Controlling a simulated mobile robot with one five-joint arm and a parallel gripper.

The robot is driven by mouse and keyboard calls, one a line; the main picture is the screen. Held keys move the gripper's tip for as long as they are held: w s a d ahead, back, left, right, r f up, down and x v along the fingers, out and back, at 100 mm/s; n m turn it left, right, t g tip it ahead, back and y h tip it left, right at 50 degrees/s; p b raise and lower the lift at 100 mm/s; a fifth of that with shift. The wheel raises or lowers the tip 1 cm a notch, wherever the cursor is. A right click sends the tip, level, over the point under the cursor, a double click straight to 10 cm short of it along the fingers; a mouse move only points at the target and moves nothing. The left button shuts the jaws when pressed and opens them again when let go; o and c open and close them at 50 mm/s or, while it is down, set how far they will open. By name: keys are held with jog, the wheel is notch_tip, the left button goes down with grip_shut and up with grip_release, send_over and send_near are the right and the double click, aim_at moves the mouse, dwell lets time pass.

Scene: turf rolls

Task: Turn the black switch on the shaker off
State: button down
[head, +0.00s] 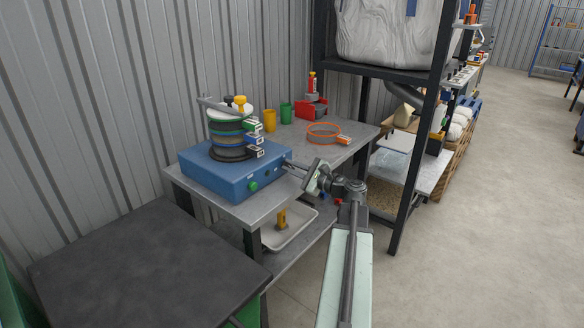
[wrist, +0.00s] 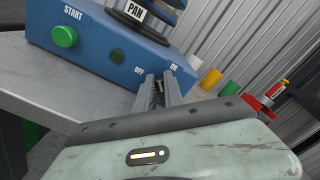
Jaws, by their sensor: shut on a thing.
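The shaker is a blue box (head: 225,172) with a stack of sieves (head: 230,135) on top, standing on the grey bench. Its front has a green START button (wrist: 64,36), also seen in the head view (head: 253,185), and OFF and ON labels to the right. My gripper (wrist: 161,88) reaches the front face between these labels, and in the head view it (head: 287,166) touches the box's right end. Its fingers are shut on the small black switch (wrist: 160,85), which they mostly hide. I cannot tell clearly which way the switch points.
Yellow (head: 269,120) and green (head: 286,113) cups, a red object (head: 312,107) and an orange ring (head: 323,132) stand further back on the bench (head: 300,150). A dark table (head: 145,270) is at front left. A rack post (head: 415,165) stands right of my arm.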

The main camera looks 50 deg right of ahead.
jog(key=n, duration=0.4)
jog(key=shift+a+f+n+b, duration=0.2)
jog(key=shift+f+n+b, duration=0.1)
jog(key=shift+f, duration=0.05)
jog(key=n, duration=0.4)
jog(key=shift+a+f+n+b, duration=0.1)
jog(key=shift+f+n+b, duration=0.2)
jog(key=c, duration=1.4)
grip_release()
jog(key=shift+c, duration=0.2)
jog(key=s, duration=0.7)
jog(key=shift+s+d, duration=0.35)
jog(key=shift+s, duration=0.05)
